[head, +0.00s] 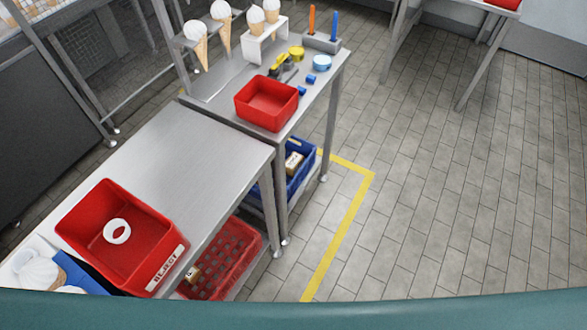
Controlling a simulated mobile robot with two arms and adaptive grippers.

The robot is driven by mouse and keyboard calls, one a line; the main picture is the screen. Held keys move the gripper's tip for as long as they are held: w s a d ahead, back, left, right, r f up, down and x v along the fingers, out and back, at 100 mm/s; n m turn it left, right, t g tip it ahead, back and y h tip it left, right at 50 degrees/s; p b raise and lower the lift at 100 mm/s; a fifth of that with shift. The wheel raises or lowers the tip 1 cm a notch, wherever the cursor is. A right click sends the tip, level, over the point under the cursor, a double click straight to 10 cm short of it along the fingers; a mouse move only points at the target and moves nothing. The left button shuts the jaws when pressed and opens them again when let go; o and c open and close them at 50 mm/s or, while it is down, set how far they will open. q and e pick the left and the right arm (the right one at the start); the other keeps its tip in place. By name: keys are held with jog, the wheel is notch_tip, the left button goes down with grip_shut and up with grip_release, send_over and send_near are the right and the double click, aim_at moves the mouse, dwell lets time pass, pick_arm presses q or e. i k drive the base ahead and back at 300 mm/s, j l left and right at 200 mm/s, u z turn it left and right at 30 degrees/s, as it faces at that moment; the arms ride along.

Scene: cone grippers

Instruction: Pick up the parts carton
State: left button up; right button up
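A small tan and white carton (293,163) sits in the blue crate (303,182) on the lower shelf under the far table. A second small tan box (193,274) shows partly in the red slatted crate (228,262) under the near table; the red bin above hides some of that crate. I cannot read a label on either, so I cannot tell which is the parts carton. Neither of my grippers is in view.
The near steel table (190,150) bears a red REJECT bin (85,215) with a white ring (117,231). The far table bears a red tray (267,103), cones in stands (265,45) and small tools. Tiled floor (430,190) right of the yellow line (340,230) is clear.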

aim_at(295, 163)
jog(key=i+l+u, duration=0.15)
jog(key=u, duration=0.95)
jog(key=l+u, duration=0.35)
jog(key=l, duration=0.3)
jog(key=l+u, duration=0.4)
jog(key=l, duration=0.3)
